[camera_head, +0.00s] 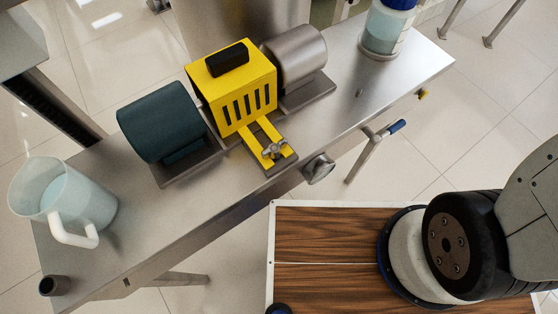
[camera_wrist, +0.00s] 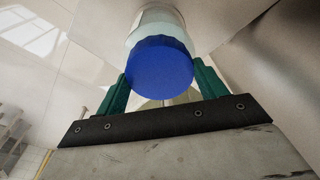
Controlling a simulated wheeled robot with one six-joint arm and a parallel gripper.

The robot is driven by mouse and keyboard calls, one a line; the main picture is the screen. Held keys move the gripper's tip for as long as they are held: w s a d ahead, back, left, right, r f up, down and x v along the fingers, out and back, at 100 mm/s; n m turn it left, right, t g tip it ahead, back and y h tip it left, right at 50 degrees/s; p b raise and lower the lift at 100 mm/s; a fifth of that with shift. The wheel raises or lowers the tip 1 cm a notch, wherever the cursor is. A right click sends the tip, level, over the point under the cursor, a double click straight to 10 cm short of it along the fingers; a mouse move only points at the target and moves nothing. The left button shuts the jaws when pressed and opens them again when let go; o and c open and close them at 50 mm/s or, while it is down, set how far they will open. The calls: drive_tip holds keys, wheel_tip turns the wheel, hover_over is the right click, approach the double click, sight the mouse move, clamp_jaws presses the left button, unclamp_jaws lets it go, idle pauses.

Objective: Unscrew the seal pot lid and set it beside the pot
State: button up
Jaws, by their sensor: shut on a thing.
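The seal pot (camera_head: 382,32) is a clear pot with pale blue liquid, upright at the far right end of the steel bench. Its blue lid (camera_head: 400,3) is on top, cut off by the upper picture edge. In the wrist view the round blue lid (camera_wrist: 160,70) faces the camera, with the pale pot body (camera_wrist: 155,22) behind it. My gripper (camera_wrist: 163,78) has its two green fingers on either side of the lid and is shut on it. The lid appears seated on the pot; I cannot tell how tightly. The gripper is outside the head view.
The steel bench (camera_head: 130,235) carries a yellow guard (camera_head: 235,92), a dark green motor (camera_head: 160,122), a steel drum (camera_head: 295,55) and a jug (camera_head: 75,200). A valve with a blue handle (camera_head: 397,126) juts from its front. Bare bench top lies in front of the pot.

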drive_tip(key=shift+n, duration=1.6)
drive_tip(key=n, duration=0.2)
drive_tip(key=shift+d+n+y, duration=0.1)
drive_tip(key=shift+n+y, duration=0.3)
drive_tip(key=shift+n, duration=0.4)
drive_tip(key=n, duration=0.3)
drive_tip(key=shift+g, duration=0.3)
